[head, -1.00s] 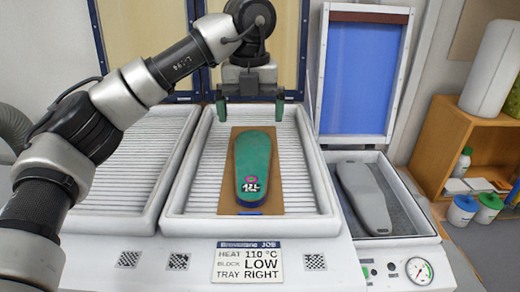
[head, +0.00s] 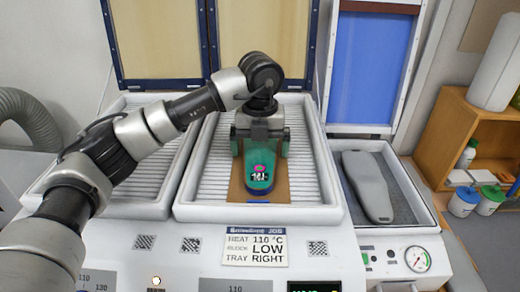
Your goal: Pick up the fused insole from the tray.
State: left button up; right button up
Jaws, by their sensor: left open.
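The fused insole (head: 259,179) is green with a dark blue edge and a pink and white mark near its front end. It lies on a brown board (head: 282,190) in the right-hand ribbed tray (head: 313,186). My left gripper (head: 260,150) is open above the insole, with one green finger on each side of it. The gripper body hides the insole's far part. I cannot tell whether the fingers touch it. My right gripper is not in view.
An empty ribbed tray (head: 140,172) stands to the left. A grey foot-shaped block (head: 367,187) lies in a dark bed on the right, below a raised blue-panelled lid (head: 368,75). A sign (head: 255,247) and a gauge (head: 417,259) are on the front.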

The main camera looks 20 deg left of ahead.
pick_arm(q)
jog(key=c, duration=0.7)
jog(key=shift+r, duration=0.1)
